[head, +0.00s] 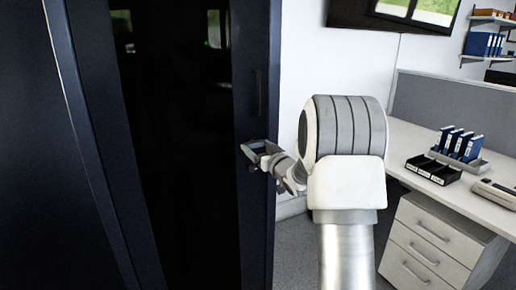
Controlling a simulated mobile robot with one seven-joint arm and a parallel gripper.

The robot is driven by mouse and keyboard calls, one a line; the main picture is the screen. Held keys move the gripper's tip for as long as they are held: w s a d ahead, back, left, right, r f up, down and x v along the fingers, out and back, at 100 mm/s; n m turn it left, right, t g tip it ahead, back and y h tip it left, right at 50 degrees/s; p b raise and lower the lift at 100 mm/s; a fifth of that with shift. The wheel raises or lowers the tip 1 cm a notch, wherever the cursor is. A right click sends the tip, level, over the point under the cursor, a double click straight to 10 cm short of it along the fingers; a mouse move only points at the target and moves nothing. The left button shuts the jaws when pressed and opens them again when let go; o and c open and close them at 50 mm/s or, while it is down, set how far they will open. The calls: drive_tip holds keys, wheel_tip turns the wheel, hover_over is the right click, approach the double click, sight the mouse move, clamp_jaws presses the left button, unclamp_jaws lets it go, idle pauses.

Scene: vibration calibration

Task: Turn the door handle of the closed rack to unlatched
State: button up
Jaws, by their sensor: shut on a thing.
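The closed rack (262,215) stands at the left, with a dark blue frame and a black glass door (180,170). A narrow upright handle plate (257,93) shows on the right-hand door stile. My gripper (254,151) is at the same stile, just below that plate, coming in from the right. Its fingers are shut on the door handle, which they mostly hide. The handle's exact angle cannot be made out. The door is flush with its frame.
A white desk (405,133) with a drawer unit (440,240), blue binders (460,143) and a black tray (433,170) stands at the right. A grey partition (450,105) is behind it. Some floor shows between rack and desk.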

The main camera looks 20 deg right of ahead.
drive_tip(key=shift+m, duration=0.3)
drive_tip(key=m+p, duration=0.3)
drive_tip(key=shift+r+m, duration=0.15)
drive_tip(key=shift+m, duration=0.15)
drive_tip(key=m+p, duration=0.2)
drive_tip(key=m, duration=0.2)
drive_tip(key=shift+p, duration=0.35)
drive_tip(key=m+p, duration=0.3)
drive_tip(key=m, duration=0.2)
drive_tip(key=shift+m, duration=0.4)
drive_tip(key=shift+m+p, duration=1.15)
drive_tip(key=shift+m, duration=0.75)
drive_tip(key=o, duration=1.1)
